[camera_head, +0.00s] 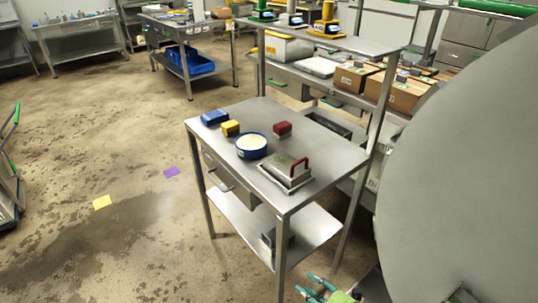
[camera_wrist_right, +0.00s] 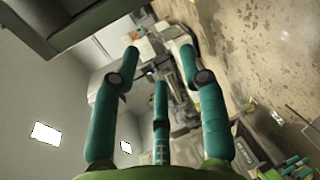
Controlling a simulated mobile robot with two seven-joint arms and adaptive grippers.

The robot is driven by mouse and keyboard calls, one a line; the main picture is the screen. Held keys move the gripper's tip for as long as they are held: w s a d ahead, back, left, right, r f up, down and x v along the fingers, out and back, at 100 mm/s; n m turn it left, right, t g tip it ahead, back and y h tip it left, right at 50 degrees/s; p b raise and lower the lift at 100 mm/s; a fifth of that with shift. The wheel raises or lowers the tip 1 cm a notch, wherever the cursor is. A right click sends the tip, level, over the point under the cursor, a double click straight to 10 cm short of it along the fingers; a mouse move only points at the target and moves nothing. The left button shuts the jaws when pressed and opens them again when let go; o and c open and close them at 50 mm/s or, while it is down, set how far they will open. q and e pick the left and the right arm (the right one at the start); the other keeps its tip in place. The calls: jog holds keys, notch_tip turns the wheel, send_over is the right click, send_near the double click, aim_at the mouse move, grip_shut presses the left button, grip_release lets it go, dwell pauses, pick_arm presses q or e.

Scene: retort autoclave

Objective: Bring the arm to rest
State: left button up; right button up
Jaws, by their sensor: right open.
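My right gripper (camera_head: 308,285) shows at the bottom edge of the head view, low in front of the steel table and to the right of its near leg. Its teal fingers are spread and nothing is between them. In the right wrist view the gripper (camera_wrist_right: 159,68) is open and empty, with three teal fingers apart. Teal finger-like parts at the lower right of that view look like my left gripper (camera_wrist_right: 290,164), small and cut by the edge, so its state is unclear. The left arm does not show in the head view.
A large grey rounded body (camera_head: 465,170) fills the right side. Open floor (camera_head: 90,150) lies left.

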jog(key=s+d+f+m+g+h, duration=0.2)
jog(key=s+d+f+m+h, duration=0.25)
jog(key=s+f+m, duration=0.45)
jog(key=s+d+f+m+g+h, duration=0.1)
jog(key=s+d+f+m+h, duration=0.35)
jog(key=s+f+m, duration=0.4)
jog(key=s+f+m+g, duration=0.3)
jog(key=s+f+m, duration=0.1)
jog(key=s, duration=0.7)
jog(key=s+d+f+m+g+h, duration=0.1)
jog(key=s+f+m+g, duration=0.3)
jog(key=s, duration=0.8)
jog(key=shift+d+f, duration=0.25)
jog(key=shift+f, duration=0.6)
